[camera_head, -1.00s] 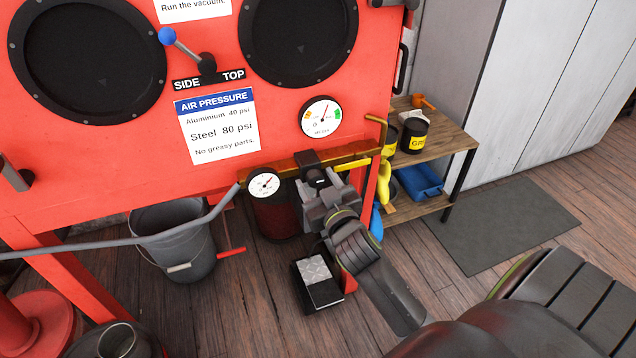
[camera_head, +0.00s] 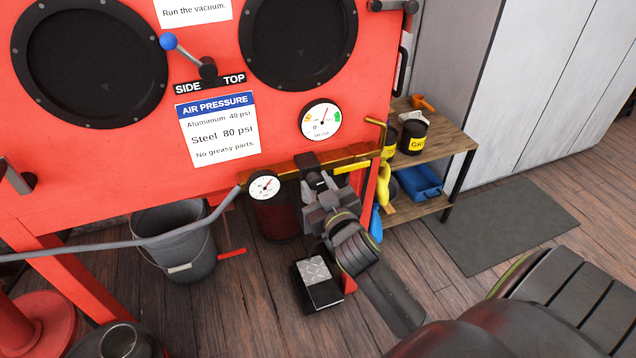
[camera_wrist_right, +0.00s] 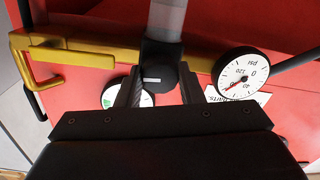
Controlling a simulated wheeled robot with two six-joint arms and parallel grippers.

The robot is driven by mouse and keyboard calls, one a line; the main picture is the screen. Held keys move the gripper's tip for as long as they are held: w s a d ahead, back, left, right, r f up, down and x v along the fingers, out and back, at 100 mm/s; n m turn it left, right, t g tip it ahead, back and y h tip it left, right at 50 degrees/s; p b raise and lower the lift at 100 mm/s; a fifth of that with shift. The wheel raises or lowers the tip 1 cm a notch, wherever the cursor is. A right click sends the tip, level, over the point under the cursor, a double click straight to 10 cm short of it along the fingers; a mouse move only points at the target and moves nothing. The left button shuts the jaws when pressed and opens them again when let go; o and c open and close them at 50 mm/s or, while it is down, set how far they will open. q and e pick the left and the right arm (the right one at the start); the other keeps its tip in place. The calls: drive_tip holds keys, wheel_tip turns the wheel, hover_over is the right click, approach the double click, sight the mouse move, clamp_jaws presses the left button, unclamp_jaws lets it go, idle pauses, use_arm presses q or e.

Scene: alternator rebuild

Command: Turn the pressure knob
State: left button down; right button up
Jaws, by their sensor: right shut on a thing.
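The pressure knob (camera_wrist_right: 160,75) is a black cylinder with a white mark, below a grey cylinder on the brass pipe in the right wrist view. My right gripper (camera_wrist_right: 160,88) is shut on it, with one finger on each side. In the head view the right gripper (camera_head: 318,190) is at the brass pipe under the red cabinet, and it mostly hides the knob. The white psi gauge (camera_head: 264,185) is just left of it and also shows in the wrist view (camera_wrist_right: 241,74); its exact reading is too small to tell. My left gripper is not in view.
The red cabinet (camera_head: 120,175) carries an air pressure sign (camera_head: 218,130) reading aluminium 40 psi, steel 80 psi. A grey hose (camera_head: 130,243) runs left from the pipe. A bucket (camera_head: 175,240) and a black pedal (camera_head: 318,285) are on the floor below. A wooden shelf (camera_head: 440,147) stands right.

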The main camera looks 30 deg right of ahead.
drive_tip(key=shift+r+n+p, duration=0.15)
drive_tip(key=shift+n+p, duration=0.15)
drive_tip(key=shift+n, duration=0.1)
drive_tip(key=shift+n+p, duration=0.7)
drive_tip(key=shift+n, duration=0.1)
drive_tip(key=n+p, duration=0.1)
drive_tip(key=n, duration=0.1)
drive_tip(key=shift+n+p, duration=0.35)
drive_tip(key=shift+n, duration=0.05)
drive_tip(key=n+p, duration=0.2)
drive_tip(key=n, duration=0.3)
drive_tip(key=shift+p, duration=0.3)
drive_tip(key=shift+n+p, duration=0.3)
drive_tip(key=shift+n, duration=0.7)
drive_tip(key=n, duration=0.2)
drive_tip(key=shift+n+p, duration=0.4)
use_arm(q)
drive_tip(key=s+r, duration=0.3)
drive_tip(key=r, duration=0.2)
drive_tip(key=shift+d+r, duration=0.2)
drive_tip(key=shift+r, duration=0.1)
use_arm(e)
drive_tip(key=shift+n, duration=0.5)
drive_tip(key=shift+f+n, duration=0.2)
drive_tip(key=shift+n, duration=0.1)
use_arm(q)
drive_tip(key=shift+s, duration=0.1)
